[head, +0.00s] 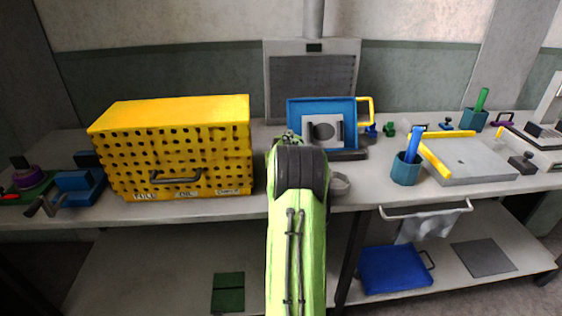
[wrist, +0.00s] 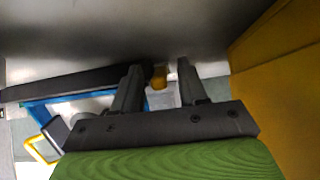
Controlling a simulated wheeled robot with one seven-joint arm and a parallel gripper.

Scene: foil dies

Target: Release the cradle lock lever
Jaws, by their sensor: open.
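The cradle, a blue frame (head: 292,112) holding a grey plate with a round dark centre, stands tilted on the bench just right of my arm in the head view. Its blue edge (wrist: 38,110) shows at the left of the wrist view. A dark bar (head: 348,155) lies along the cradle's foot; in the wrist view a long dark bar (wrist: 70,82) reaches my left finger. My gripper (wrist: 160,66) is open. A small yellow knob (wrist: 158,78) shows between its fingers, possibly the lever's end; I cannot tell whether they touch. My arm hides the fingers in the head view.
A yellow perforated box (head: 180,145) stands close left of my arm; its yellow side (wrist: 285,90) fills the wrist view's right. A yellow handle (head: 370,110) juts from the cradle's right. A teal cup (head: 405,170) and a grey tray (head: 470,160) stand further right.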

